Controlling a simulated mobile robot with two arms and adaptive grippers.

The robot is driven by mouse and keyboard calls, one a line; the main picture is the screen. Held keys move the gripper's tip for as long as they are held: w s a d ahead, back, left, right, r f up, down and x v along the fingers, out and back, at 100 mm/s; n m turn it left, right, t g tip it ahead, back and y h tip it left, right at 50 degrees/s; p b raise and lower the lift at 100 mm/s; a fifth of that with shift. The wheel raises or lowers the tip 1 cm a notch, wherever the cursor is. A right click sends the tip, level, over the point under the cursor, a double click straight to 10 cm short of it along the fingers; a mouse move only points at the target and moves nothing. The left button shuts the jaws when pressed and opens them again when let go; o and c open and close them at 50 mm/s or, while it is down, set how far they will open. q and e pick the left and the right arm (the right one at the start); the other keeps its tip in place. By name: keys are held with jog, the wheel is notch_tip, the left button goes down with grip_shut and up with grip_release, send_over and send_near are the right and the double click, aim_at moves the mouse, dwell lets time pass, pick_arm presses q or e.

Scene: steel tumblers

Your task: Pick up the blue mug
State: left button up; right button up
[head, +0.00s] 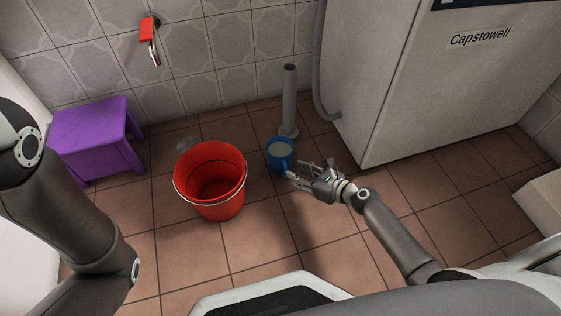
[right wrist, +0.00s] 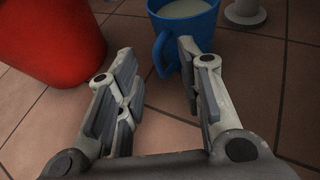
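A blue mug (head: 280,155) with pale liquid inside stands upright on the tiled floor, right of the red bucket. My right gripper (head: 294,176) is just in front of the mug, on its near side. In the right wrist view the mug (right wrist: 195,28) is at the top, with its handle towards my gripper. The fingers (right wrist: 158,75) are spread open with nothing between them. The right finger overlaps the mug's lower part in that view; I cannot tell whether it touches. My left arm shows at the left of the head view, but its gripper is out of frame.
A red bucket (head: 211,181) stands close on the left. A grey pipe (head: 289,98) rises from the floor behind the mug. A white machine (head: 435,80) stands at the right and a purple stool (head: 92,138) at the left. The floor in front is clear.

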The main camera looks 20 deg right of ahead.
aim_at(281, 160)
jog(key=b+x, duration=0.2)
jog(key=x, duration=0.1)
jog(key=shift+w+a+f, duration=0.1)
jog(key=shift+a+f, duration=0.2)
jog(key=shift+w+a, duration=0.15)
jog(key=shift+w, duration=0.15)
